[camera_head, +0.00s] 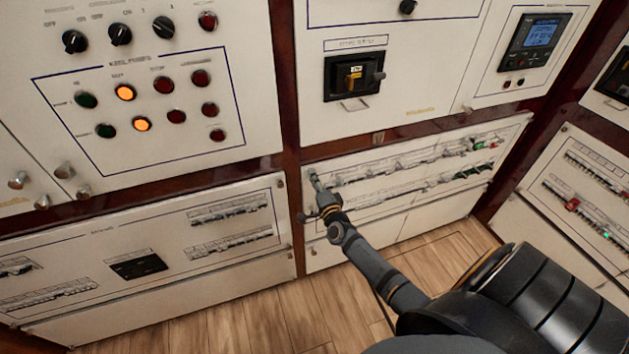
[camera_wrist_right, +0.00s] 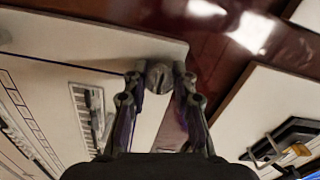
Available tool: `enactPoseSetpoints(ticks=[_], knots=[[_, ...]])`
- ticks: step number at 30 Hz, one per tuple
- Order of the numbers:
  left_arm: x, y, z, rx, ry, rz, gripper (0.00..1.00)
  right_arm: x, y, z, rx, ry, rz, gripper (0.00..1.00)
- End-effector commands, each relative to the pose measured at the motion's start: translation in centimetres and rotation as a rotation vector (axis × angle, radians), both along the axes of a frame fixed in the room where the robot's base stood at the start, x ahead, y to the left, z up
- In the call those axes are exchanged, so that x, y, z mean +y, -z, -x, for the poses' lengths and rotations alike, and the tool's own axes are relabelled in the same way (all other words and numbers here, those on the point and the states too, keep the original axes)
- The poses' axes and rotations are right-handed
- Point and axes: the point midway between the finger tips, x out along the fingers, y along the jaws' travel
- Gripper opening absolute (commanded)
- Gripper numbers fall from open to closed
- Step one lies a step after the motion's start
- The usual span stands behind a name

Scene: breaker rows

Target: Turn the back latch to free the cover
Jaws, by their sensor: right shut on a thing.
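The cover is a white breaker panel (camera_head: 400,172) low in the middle of the head view, with two rows of breakers; it looks closed. A round grey latch (camera_wrist_right: 159,77) with a slot in its face sits at a corner of this panel in the wrist view. My right gripper (camera_head: 315,181) reaches the panel's upper left corner. In the wrist view its two fingers (camera_wrist_right: 161,82) stand on either side of the latch and are shut on it. The latch is mostly hidden by the gripper in the head view. My left gripper is not in view.
A left lower breaker panel (camera_head: 150,262) and a panel with lamps and knobs (camera_head: 140,100) stand to the left. Above is a black rotary switch (camera_head: 354,75) with a protruding handle. A dark red frame (camera_head: 287,80) separates the panels. The wooden floor (camera_head: 250,318) is clear.

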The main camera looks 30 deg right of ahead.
Motion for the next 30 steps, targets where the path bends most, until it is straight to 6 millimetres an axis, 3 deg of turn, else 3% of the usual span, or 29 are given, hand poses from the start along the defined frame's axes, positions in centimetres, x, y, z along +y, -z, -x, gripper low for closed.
enactPoseSetpoints(ticks=[9, 10, 15, 24, 30], knots=[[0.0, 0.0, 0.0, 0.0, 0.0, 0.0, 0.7, 0.0, 0.0, 0.0, 0.0, 0.0, -0.002, 0.0], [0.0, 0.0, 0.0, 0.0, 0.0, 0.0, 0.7, 0.0, 0.0, 0.0, 0.0, 0.0, -0.002, 0.3], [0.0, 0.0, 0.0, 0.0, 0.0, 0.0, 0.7, 0.0, 0.0, 0.0, 0.001, 0.0, -0.001, 0.5], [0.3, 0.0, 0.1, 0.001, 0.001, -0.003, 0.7, 0.1, 0.1, 0.2, 0.001, 0.0, 0.0, 0.5], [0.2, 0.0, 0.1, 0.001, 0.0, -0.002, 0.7, 0.9, 0.2, 3.7, 0.003, -0.001, 0.0, 0.5]])
